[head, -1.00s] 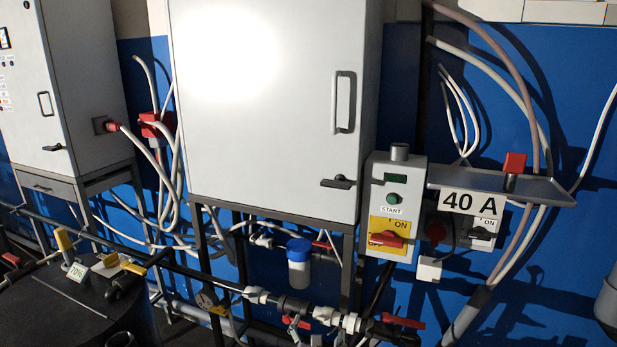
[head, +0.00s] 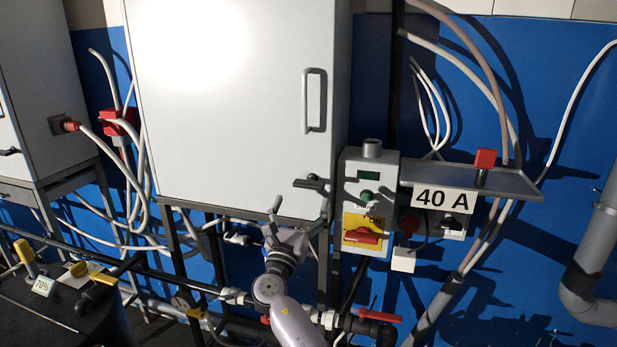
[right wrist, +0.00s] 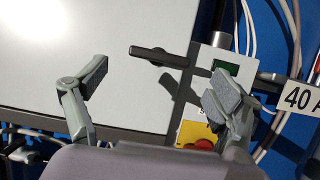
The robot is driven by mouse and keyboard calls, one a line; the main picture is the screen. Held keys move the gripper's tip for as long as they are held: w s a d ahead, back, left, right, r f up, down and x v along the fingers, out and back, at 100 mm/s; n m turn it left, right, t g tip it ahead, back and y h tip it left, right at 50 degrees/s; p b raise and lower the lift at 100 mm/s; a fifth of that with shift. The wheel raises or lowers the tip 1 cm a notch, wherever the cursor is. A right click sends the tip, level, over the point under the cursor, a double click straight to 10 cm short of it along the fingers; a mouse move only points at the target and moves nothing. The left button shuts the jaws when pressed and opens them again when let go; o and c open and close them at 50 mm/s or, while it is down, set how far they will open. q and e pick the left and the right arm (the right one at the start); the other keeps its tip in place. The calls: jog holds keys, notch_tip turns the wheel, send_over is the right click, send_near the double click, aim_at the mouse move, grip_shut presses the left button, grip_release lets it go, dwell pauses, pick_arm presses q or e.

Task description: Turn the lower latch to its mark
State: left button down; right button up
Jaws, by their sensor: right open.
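The lower latch is a black lever (head: 311,184) near the bottom right corner of the white cabinet door (head: 220,110). It lies roughly level, and in the right wrist view the lever (right wrist: 160,55) shows ahead of the fingers. I cannot make out its mark. My right gripper (head: 298,212) is open and empty, just below the latch in the head view. In the right wrist view my right gripper (right wrist: 159,82) has its fingers wide apart, one on each side of the latch's line, not visibly touching it. My left gripper is out of view.
A control box with a green button and red switch (head: 366,235) stands close right of the latch. A shelf with a 40 A sign (head: 445,201) is beyond it. A tall door handle (head: 315,100) is above. Pipes with red-handled valves (head: 380,316) run below.

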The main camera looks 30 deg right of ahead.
aim_at(307, 188)
jog(key=p+x, duration=0.1)
jog(key=x, duration=0.6)
jog(key=shift+w+d+p, duration=0.1)
jog(key=shift+p, duration=0.3)
jog(key=shift+c, duration=0.4)
jog(key=c, duration=1.1)
jog(key=shift+f, duration=0.1)
